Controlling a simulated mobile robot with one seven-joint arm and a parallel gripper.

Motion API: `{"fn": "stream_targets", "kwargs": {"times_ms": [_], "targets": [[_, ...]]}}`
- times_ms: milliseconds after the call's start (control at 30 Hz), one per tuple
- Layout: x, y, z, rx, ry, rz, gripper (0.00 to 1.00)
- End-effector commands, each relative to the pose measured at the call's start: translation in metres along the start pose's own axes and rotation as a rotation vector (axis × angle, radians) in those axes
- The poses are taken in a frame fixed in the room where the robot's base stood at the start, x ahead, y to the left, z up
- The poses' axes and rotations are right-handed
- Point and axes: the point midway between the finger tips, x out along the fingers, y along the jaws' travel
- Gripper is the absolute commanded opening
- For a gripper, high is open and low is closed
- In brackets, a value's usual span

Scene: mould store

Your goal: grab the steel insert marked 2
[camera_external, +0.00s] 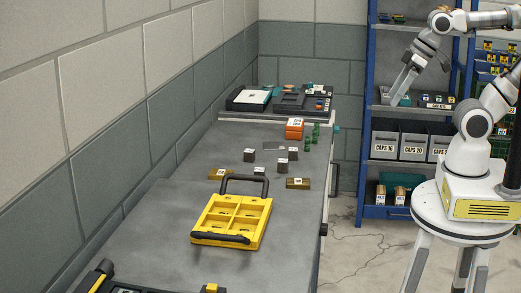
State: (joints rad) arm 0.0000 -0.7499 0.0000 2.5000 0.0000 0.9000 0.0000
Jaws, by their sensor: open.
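Several small dark grey steel blocks with pale tops stand on the grey bench top, behind the yellow tray: one at the left (249,155), one at the right (293,153), one in front of that (282,165) and one by the tray's handle (259,171). Their markings are too small to read, so I cannot tell which is marked 2. My gripper (399,86) is raised at the upper right, open and apparently empty. It is well to the right of the bench, in front of the blue shelf in the picture, and far from the blocks.
A yellow compartment tray (229,240) with a black handle stands on the bench (160,225). Brass-coloured blocks (298,183) (220,174), an orange block (295,129) and green pieces (308,140) are near the inserts. A wall borders the bench's left; a blue shelf (366,120) stands behind.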

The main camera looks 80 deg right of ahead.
Motion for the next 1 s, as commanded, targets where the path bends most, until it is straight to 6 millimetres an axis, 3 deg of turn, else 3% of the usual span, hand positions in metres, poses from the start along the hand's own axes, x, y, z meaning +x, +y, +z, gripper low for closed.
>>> {"fn": "stream_targets", "kwargs": {"times_ms": [167, 300, 633, 767, 1000], "targets": [[0.000, 0.000, 0.000, 0.000, 0.000, 0.000, 0.98], [0.000, 0.000, 0.000, 0.000, 0.000, 0.000, 0.75], [0.006, 0.002, -0.001, 0.001, 0.005, 0.007, 0.75], [0.035, 0.012, -0.008, 0.001, 0.041, 0.047, 0.75], [0.124, 0.043, -0.045, -0.032, 0.185, 0.158, 0.75]]}}
